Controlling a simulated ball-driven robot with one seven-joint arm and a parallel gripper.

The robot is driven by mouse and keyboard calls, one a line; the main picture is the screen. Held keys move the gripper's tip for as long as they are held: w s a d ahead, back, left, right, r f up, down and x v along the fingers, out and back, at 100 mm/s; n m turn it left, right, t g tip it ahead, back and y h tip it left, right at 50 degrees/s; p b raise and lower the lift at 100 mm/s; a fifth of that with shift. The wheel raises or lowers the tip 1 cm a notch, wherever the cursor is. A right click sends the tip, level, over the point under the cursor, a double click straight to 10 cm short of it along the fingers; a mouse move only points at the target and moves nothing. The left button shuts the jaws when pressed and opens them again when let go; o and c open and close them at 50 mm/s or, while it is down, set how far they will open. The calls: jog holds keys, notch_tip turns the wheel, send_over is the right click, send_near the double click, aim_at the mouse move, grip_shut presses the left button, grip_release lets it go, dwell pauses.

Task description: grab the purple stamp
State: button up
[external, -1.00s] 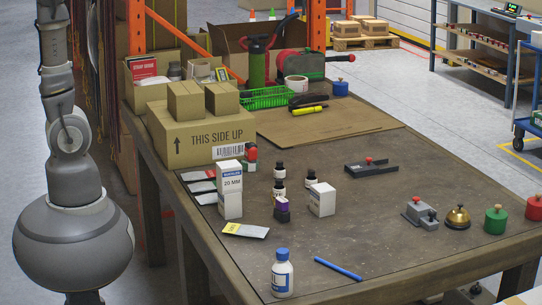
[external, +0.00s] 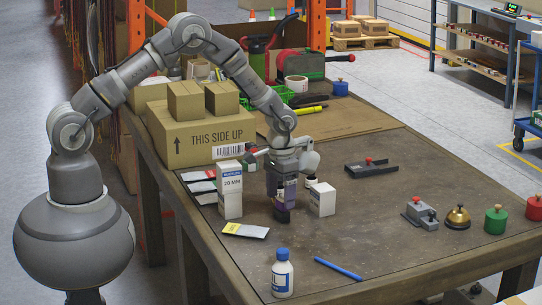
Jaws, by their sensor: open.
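The purple stamp (external: 282,214) stands on the table with its dark base showing. My gripper (external: 283,196) points straight down over it, with its fingers around its upper part. The jaws are open, and the fingers hide most of the stamp. Whether either finger touches it cannot be told.
A tall white carton (external: 230,190) stands on the left, with a packet (external: 245,230) in front. A blue-capped bottle (external: 282,275) and a blue pen (external: 338,269) lie nearer the front edge, the bottle upright.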

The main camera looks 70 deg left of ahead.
aim_at(280, 199)
notch_tip(280, 199, down, 4)
jog(key=shift+f+b, duration=0.15)
jog(key=shift+b, duration=0.6)
jog(key=c, duration=1.1)
